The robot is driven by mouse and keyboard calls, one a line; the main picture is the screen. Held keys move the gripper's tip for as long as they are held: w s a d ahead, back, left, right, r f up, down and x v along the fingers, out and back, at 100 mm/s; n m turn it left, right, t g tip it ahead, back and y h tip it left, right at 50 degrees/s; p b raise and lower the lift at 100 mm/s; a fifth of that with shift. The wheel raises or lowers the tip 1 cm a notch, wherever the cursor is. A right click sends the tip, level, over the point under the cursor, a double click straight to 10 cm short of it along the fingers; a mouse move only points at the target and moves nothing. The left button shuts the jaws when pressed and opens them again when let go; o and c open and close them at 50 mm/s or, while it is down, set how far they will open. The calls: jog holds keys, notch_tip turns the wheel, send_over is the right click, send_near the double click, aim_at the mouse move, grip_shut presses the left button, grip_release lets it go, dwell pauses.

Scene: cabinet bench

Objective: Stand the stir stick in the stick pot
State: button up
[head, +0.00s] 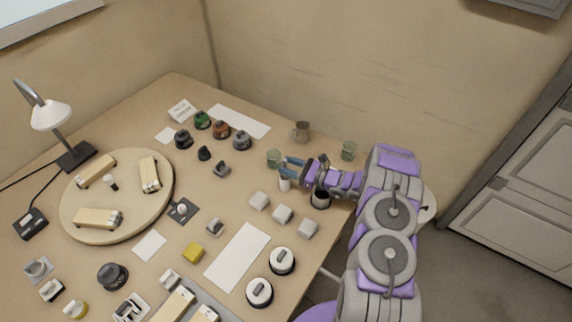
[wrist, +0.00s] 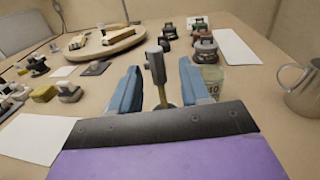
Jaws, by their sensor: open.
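My gripper (head: 290,167) is near the back right of the table, its blue fingers apart. In the wrist view my gripper (wrist: 160,88) shows a tan stick with a grey block-like head between its fingers, probably the stir stick (wrist: 156,65). The stick looks roughly upright; whether a finger touches it is unclear, and its lower end is hidden. A small white cup (head: 285,185) stands just below the fingers in the head view. A dark open pot (head: 320,201), possibly the stick pot, stands beside my wrist. I cannot tell for certain which one is the stick pot.
A green glass (head: 274,157) stands close beside the fingers, also in the wrist view (wrist: 209,79). A metal mug (head: 302,132) and another green cup (head: 349,151) stand behind. Several white blocks (head: 282,214) lie in front. A round board (head: 130,225) is at left.

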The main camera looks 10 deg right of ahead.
jog(key=p+v, duration=0.2)
jog(key=v, duration=0.8)
jog(key=s+a+r+n+g+y, duration=0.2)
jog(key=s+a+r+n+g, duration=0.2)
jog(key=a+r+n+g, duration=0.55)
jog(key=s+a+r+n+g+h, duration=0.3)
jog(key=s+a+r+n+g, duration=0.15)
jog(key=s+a+r, duration=0.6)
jog(key=s+d+r+n+g+h, duration=0.1)
jog(key=s+r+n+h, duration=0.25)
jog(key=s, duration=0.45)
jog(key=s+r+n+h, duration=0.3)
jog(key=s+r, duration=0.1)
jog(key=s, duration=0.3)
jog(key=s+d+r+n+t+h, duration=0.1)
jog(key=s+d+n+h, duration=0.3)
jog(key=s, duration=0.9)
jog(key=d+t+h, duration=0.1)
jog(key=d+h, duration=0.2)
jog(key=d, duration=0.2)
jog(key=shift+d+r+t, duration=0.25)
jog(key=shift+r+t, duration=0.05)
jog(key=shift+r, duration=0.1)
